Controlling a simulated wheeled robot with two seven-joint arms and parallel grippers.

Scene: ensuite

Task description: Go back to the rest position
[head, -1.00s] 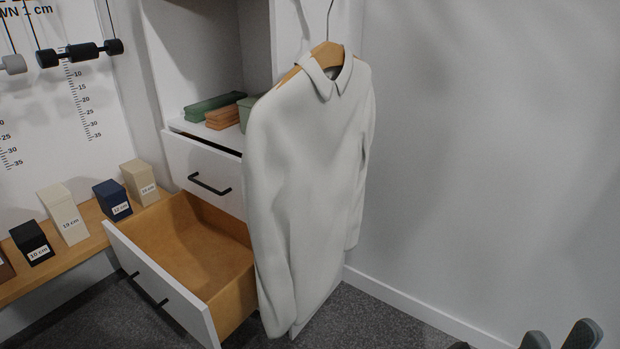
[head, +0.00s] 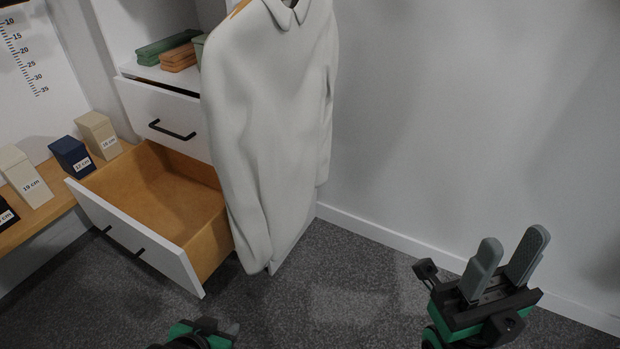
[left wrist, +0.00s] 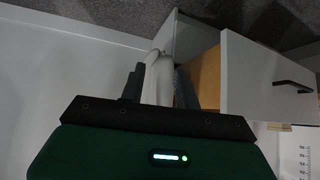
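My right gripper (head: 512,245) is at the lower right of the head view, above the carpet near the wall. Its two grey fingers point up and stand apart, with nothing between them.
A white garment (head: 275,110) hangs in front of the cabinet. Labelled blocks, including a navy one (head: 72,156), stand on a wooden shelf. Carpet between drawer and right wall is clear.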

